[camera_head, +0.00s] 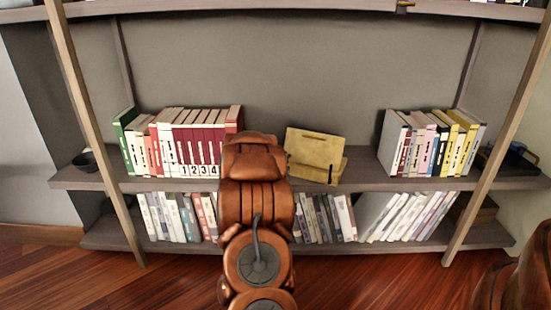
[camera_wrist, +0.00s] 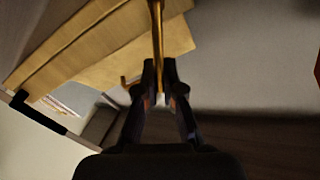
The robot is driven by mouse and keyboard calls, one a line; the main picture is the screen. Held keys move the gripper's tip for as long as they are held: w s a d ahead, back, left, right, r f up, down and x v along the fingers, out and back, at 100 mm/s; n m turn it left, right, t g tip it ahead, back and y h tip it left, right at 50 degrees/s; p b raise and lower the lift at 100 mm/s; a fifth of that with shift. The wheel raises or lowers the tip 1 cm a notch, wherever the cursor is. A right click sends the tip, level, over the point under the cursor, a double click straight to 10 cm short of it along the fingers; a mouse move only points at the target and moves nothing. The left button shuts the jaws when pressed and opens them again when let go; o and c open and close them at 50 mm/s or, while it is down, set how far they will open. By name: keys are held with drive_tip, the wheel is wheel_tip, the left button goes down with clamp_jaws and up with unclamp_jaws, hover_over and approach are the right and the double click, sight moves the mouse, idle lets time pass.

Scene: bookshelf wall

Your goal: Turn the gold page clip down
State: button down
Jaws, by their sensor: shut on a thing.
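A wooden book stand (camera_head: 314,148) with a tilted back panel stands on the middle shelf, just right of my arm in the head view. In the wrist view its pale wood panel (camera_wrist: 120,50) fills the upper left. The gold page clip (camera_wrist: 157,35) shows there as a thin gold bar running down from the top edge to my fingertips. My gripper (camera_wrist: 159,78) is shut on the lower end of this bar. In the head view my arm hides the gripper.
Several upright books (camera_head: 185,142) stand left of the stand, and more books (camera_head: 430,140) stand to the right. The shelf board (camera_head: 362,183) is bare between the stand and the right books. Lower-shelf books (camera_head: 325,218) sit below.

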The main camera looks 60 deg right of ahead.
drive_tip(key=shift+s+f+m+b, duration=0.3)
drive_tip(key=shift+s+m, duration=0.1)
drive_tip(key=shift+m, duration=0.5)
drive_tip(key=shift+s+f+m+b, duration=0.15)
drive_tip(key=shift+s+f+m, duration=0.15)
drive_tip(key=shift+m, duration=0.6)
drive_tip(key=shift+s, duration=0.1)
drive_tip(key=c, duration=1.3)
unclamp_jaws()
drive_tip(key=shift+r, duration=0.1)
